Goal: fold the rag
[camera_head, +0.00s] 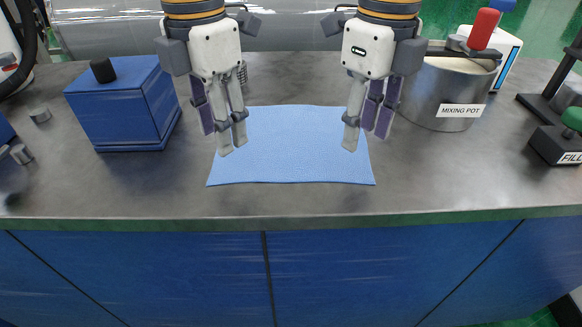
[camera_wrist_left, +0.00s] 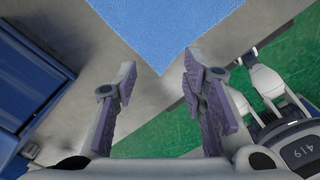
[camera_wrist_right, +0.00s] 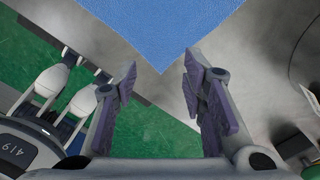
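The rag (camera_head: 291,150) is a light blue, textured rectangle lying flat and spread out on the grey worktop. My left gripper (camera_head: 233,142) is open, pointing down over the rag's left side. My right gripper (camera_head: 365,140) is open, pointing down over the rag's right side. In the left wrist view a corner of the rag (camera_wrist_left: 165,30) shows just beyond the open fingers (camera_wrist_left: 157,88), with nothing between them. In the right wrist view another corner of the rag (camera_wrist_right: 160,30) shows beyond the open, empty fingers (camera_wrist_right: 158,88). Parts of the rag's side edges are hidden behind the grippers.
A blue box (camera_head: 125,108) with a black knob stands to the left. A metal mixing pot (camera_head: 452,90) stands at the right, close to my right gripper. A stand with a green knob (camera_head: 562,140) is at the far right. The worktop's front edge (camera_head: 290,220) is clear.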

